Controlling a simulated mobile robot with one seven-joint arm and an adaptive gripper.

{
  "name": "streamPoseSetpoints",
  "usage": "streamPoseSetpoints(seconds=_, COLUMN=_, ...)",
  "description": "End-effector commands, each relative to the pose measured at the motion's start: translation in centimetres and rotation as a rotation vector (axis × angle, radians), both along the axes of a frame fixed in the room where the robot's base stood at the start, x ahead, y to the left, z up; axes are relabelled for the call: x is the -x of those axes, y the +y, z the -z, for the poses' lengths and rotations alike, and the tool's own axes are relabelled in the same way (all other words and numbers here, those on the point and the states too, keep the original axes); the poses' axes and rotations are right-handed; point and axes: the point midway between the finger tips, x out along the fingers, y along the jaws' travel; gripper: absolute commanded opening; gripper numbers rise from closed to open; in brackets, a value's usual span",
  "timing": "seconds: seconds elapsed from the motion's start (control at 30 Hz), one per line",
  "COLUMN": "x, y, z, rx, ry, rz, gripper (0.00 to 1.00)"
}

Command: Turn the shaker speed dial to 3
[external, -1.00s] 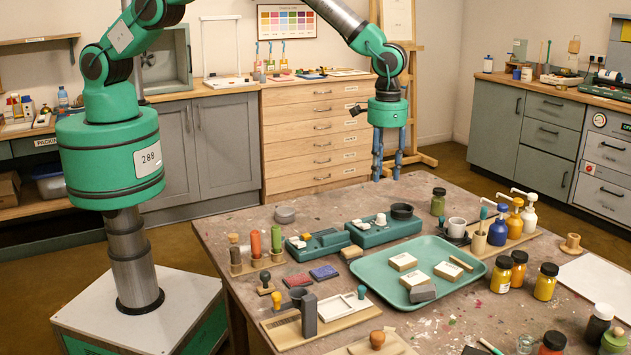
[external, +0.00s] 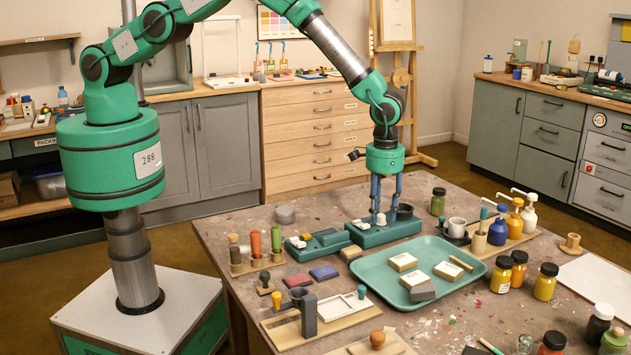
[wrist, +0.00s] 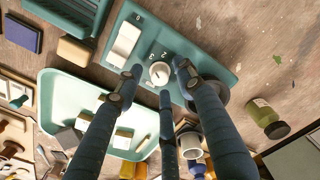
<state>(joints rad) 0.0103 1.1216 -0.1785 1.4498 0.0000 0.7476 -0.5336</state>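The shaker (external: 400,234) is a teal box on the table with a dark round cup holder (external: 404,211) at its right end. Its white round speed dial (wrist: 159,73) shows in the wrist view, with small numbers beside it and a white rocker switch (wrist: 123,45) to its upper left. I cannot read clearly which number the dial points to. My gripper (external: 385,208) points down over the shaker. Its blue fingers are open and stand around the dial, with visible gaps in the wrist view. Contact cannot be confirmed.
A second teal device (external: 318,246) stands left of the shaker. A teal tray (external: 455,254) with pale blocks lies in front. A green jar (external: 438,202) and pump bottles (external: 498,230) stand to the right. A wooden block (external: 351,254) lies before the shaker.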

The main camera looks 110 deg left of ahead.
Motion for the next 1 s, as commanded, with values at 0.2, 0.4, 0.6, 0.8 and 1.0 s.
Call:
streamPoseSetpoints(seconds=0.2, x=0.04, y=0.00, z=0.28, rx=0.000, ry=0.001, rz=0.000, gripper=0.38)
streamPoseSetpoints(seconds=0.4, x=0.04, y=0.00, z=0.27, rx=0.000, ry=0.001, rz=0.000, gripper=0.28)
streamPoseSetpoints(seconds=0.6, x=0.05, y=0.01, z=0.26, rx=0.000, ry=0.001, rz=0.000, gripper=0.00)
streamPoseSetpoints(seconds=0.8, x=0.04, y=0.01, z=0.28, rx=0.000, ry=0.001, rz=0.027, gripper=0.00)
streamPoseSetpoints(seconds=1.0, x=0.00, y=0.00, z=0.27, rx=0.000, ry=0.001, rz=0.109, gripper=0.00)
